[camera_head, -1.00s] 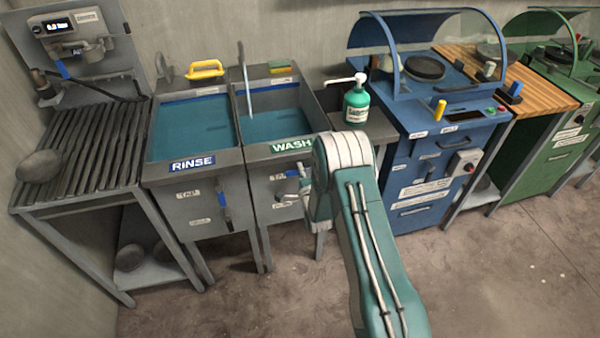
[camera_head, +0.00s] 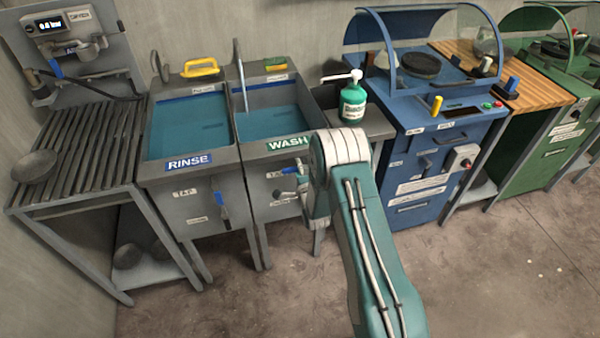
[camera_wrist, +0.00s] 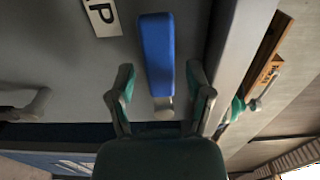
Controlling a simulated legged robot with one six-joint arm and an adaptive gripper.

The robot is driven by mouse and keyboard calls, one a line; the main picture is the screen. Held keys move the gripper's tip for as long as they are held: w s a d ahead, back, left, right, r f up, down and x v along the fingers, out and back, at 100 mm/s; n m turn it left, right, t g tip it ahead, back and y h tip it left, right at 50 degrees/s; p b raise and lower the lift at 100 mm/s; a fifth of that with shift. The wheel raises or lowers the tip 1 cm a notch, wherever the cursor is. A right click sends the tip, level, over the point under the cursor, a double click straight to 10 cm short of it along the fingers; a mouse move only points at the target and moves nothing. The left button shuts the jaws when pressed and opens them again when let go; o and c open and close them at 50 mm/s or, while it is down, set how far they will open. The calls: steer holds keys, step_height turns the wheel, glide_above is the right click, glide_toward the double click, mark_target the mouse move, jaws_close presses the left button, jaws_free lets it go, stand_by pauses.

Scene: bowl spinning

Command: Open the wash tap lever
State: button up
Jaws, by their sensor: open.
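The blue wash tap lever (camera_wrist: 157,52) stands out in the wrist view, its metal stub at the lower end. My gripper (camera_wrist: 161,82) is open, with one finger on each side of the lever's lower part. I cannot tell whether either finger touches it. In the head view my gripper (camera_head: 296,190) is at the front panel of the wash sink (camera_head: 270,190), partly behind my arm.
The rinse sink (camera_head: 185,200) is to the left, with its own blue lever (camera_head: 222,204). A green soap bottle (camera_head: 353,103) stands right of the wash basin. A blue machine (camera_head: 425,170) stands farther right. The floor in front is clear.

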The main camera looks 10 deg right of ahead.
steer(key=s+d, duration=0.1)
steer(key=s, duration=1)
steer(key=shift+s+d, duration=0.15)
steer(key=shift+s, duration=0.25)
steer(key=shift+f, duration=0.1)
steer(key=w+r+n+g, duration=0.3)
steer(key=r+n, duration=0.2)
steer(key=r, duration=0.7)
steer(key=s+d+r+n+g+h, duration=0.25)
steer(key=s+r+n, duration=0.2)
steer(key=r, duration=0.55)
steer(key=s+r+n+g, duration=0.2)
steer(key=s+r, duration=0.1)
steer(key=s, duration=0.6)
steer(key=s+r+n+g, duration=0.2)
steer(key=s+r+n, duration=0.1)
steer(key=s, duration=0.7)
steer(key=s+r+n+g, duration=0.2)
steer(key=s+r+g, duration=0.1)
steer(key=s, duration=0.6)
steer(key=shift+s+a+r+y, duration=0.15)
steer(key=shift+s+r+y, duration=0.2)
steer(key=shift+r, duration=0.3)
